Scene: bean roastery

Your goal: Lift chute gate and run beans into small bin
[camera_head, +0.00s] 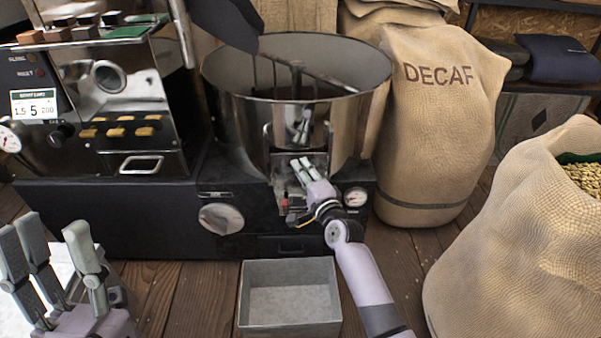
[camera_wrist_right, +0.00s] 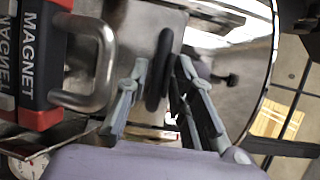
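The chute gate (camera_head: 318,160) is a metal plate low on the front of the shiny round drum. My right gripper (camera_head: 302,168) is in front of it. In the right wrist view, a black oval handle (camera_wrist_right: 160,65) on the metal plate lies between the fingertips of my right gripper (camera_wrist_right: 162,78). The fingers look apart, with small gaps beside the handle; contact is not clear. The small bin (camera_head: 244,300) is a grey open box on the floor below the chute, with no beans visible in it. My left gripper (camera_head: 62,262) is open and empty at the lower left.
A red and black block marked MAGNET (camera_wrist_right: 38,60) with a metal handle (camera_wrist_right: 98,65) sits left of the fingers. The drum (camera_head: 235,105) rises behind. A DECAF sack (camera_head: 435,120) and an open bean sack (camera_head: 525,240) stand right. Wooden floor (camera_head: 200,290) surrounds the bin.

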